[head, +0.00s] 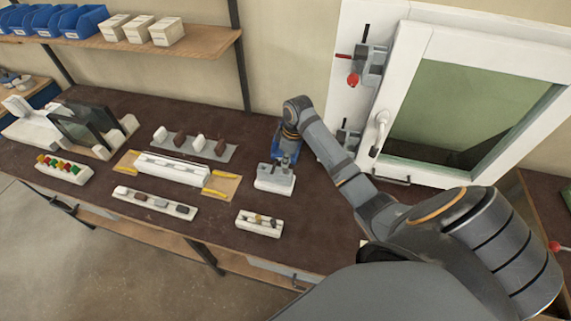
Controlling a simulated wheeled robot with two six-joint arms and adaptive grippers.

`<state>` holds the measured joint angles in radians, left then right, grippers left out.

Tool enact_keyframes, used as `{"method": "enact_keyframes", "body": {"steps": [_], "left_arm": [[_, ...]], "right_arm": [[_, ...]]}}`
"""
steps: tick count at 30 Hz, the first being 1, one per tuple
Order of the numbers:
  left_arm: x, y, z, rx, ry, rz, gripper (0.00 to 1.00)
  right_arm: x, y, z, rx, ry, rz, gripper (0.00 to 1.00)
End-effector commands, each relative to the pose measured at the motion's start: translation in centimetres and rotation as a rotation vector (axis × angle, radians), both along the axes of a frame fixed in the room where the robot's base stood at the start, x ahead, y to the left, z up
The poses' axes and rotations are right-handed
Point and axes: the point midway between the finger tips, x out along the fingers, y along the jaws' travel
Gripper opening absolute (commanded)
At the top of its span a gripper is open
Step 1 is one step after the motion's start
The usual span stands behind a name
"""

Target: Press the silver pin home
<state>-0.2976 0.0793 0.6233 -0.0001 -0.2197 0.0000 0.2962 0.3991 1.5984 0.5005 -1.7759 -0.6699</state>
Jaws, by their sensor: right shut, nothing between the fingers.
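My right gripper (285,160) points down at a white block (272,183) on the dark bench. It is shut and empty, with its fingertips at or just above the block's top. I cannot tell whether they touch it. Small grey parts show on top of the block beside the fingers. I cannot make out the silver pin there; it is too small or hidden by the gripper. A small white holder (246,226) in front carries several small pieces, one of them yellowish. My left gripper is not in view.
Left of the block lies a white profile (172,168) on a wooden board with yellow clamps. Trays of small parts lie behind (217,156) and in front (131,196) of it. A white window frame (402,75) stands at right.

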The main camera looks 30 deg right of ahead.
Motion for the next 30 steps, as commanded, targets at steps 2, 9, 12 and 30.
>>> {"method": "enact_keyframes", "body": {"steps": [2,9,12,30], "left_arm": [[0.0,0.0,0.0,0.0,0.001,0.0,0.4],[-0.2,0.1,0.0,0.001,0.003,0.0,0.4],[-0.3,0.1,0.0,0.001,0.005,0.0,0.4],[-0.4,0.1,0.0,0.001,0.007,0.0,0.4]], "right_arm": [[0.0,0.0,0.0,0.0,0.0,0.0,0.0],[0.0,0.0,0.0,0.0,0.0,0.0,0.0],[0.0,0.0,0.0,0.0,0.0,0.0,0.0],[0.0,0.0,-1.2,0.0,0.0,0.0,0.0]]}}
